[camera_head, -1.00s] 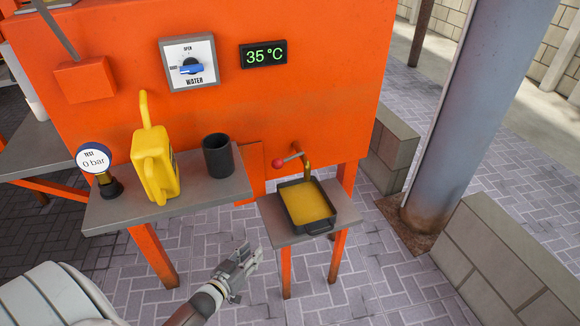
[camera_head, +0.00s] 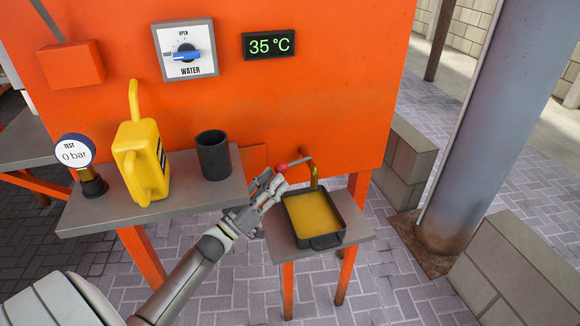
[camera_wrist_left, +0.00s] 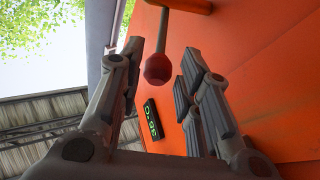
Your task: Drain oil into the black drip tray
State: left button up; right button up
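The black drip tray (camera_head: 322,242) sits on a small grey stand under a bent brass spout (camera_head: 314,173). Yellow oil (camera_head: 315,214) covers its floor. A lever with a red ball knob (camera_head: 282,168) sticks out from the orange machine beside the spout. My left gripper (camera_head: 270,184) is close to the knob, at the tray's left side. In the left wrist view the gripper (camera_wrist_left: 160,70) is open, and the red knob (camera_wrist_left: 158,69) shows between its fingers; I cannot tell whether they touch it. My right gripper is not in view.
A grey shelf (camera_head: 205,196) to the left holds a yellow oil can (camera_head: 140,165), a black cup (camera_head: 213,156) and a pressure gauge (camera_head: 75,152) reading 0 bar. The orange machine (camera_head: 340,90) carries a water dial (camera_head: 185,50) and a 35 °C display (camera_head: 269,44). A steel column (camera_head: 480,130) stands at right.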

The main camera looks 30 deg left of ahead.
aim_at(291, 166)
pick_arm(q)
jog(key=x, duration=0.6)
jog(key=shift+w+d, duration=0.15)
jog(key=shift+w, duration=0.25)
grip_shut()
jog(key=shift+w+d, duration=0.1)
jog(key=shift+f, duration=0.1)
